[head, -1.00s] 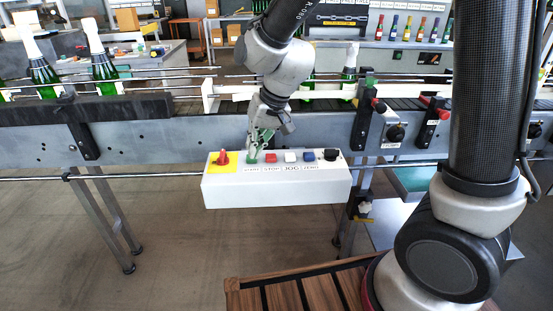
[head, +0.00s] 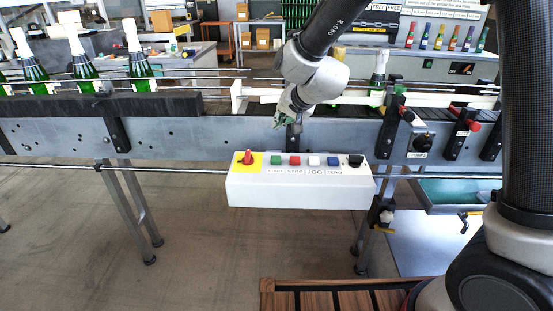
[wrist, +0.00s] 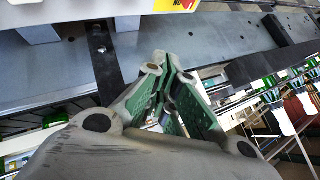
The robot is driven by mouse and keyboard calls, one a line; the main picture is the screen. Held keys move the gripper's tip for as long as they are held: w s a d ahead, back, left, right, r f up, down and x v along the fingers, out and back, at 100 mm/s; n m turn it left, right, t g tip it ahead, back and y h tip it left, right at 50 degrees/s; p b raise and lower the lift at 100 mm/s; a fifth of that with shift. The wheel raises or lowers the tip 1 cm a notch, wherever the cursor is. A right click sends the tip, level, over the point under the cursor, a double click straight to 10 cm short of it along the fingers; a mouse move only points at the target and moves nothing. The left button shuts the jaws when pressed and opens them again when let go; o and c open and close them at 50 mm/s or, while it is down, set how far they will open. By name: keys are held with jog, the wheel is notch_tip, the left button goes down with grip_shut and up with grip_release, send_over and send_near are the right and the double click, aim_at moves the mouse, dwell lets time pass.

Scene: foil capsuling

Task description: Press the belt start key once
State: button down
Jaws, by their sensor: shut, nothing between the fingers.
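The control box (head: 300,190) is white and hangs at the front of the conveyor (head: 60,135). On its top are a green key (head: 276,160), a red key (head: 294,160), a white key (head: 314,160) and a blue key (head: 333,160). The green key is taken as the start key; the lettering in front is too small to read surely. My gripper (head: 280,122) is shut and empty, above and behind the green key, apart from it. In the wrist view its green-padded fingers (wrist: 172,68) are together, and only the box's edge (wrist: 60,14) shows; the keys are hidden.
A red knob (head: 248,156) on a yellow plate stands left of the keys, and a black knob (head: 355,159) stands right. Rails run along the belt.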

aim_at(279, 157)
jog(key=shift+f, duration=4.3)
jog(key=shift+f, duration=0.1)
jog(key=shift+f, duration=0.35)
